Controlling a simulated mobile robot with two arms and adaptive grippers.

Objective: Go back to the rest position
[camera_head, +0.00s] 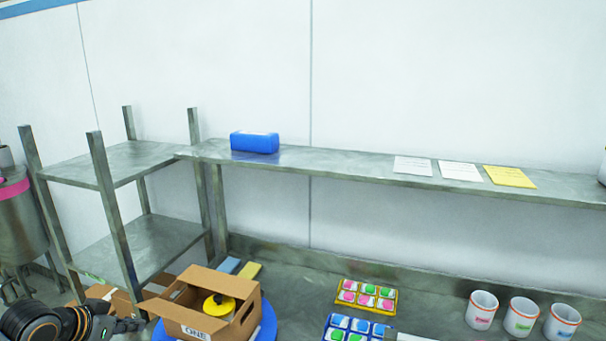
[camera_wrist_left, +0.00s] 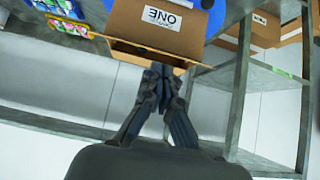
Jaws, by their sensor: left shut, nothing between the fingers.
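My left gripper (camera_head: 133,325) is at the bottom left of the head view, beside the front left of an open cardboard box (camera_head: 188,318) labelled ONE. In the left wrist view its two fingers (camera_wrist_left: 160,72) meet at the tips, shut and empty. The same box (camera_wrist_left: 150,22) shows upside down just beyond the fingertips; I cannot tell if they touch it. A yellow round object (camera_head: 219,304) is inside the box. My right gripper is in neither view.
The box sits on a blue round base (camera_head: 267,325) on the metal table. Colourful trays (camera_head: 366,297) and several white cups (camera_head: 521,316) are to the right. A metal rack (camera_head: 107,205) stands behind my left arm, and a shelf with a blue case (camera_head: 254,142) runs along the wall.

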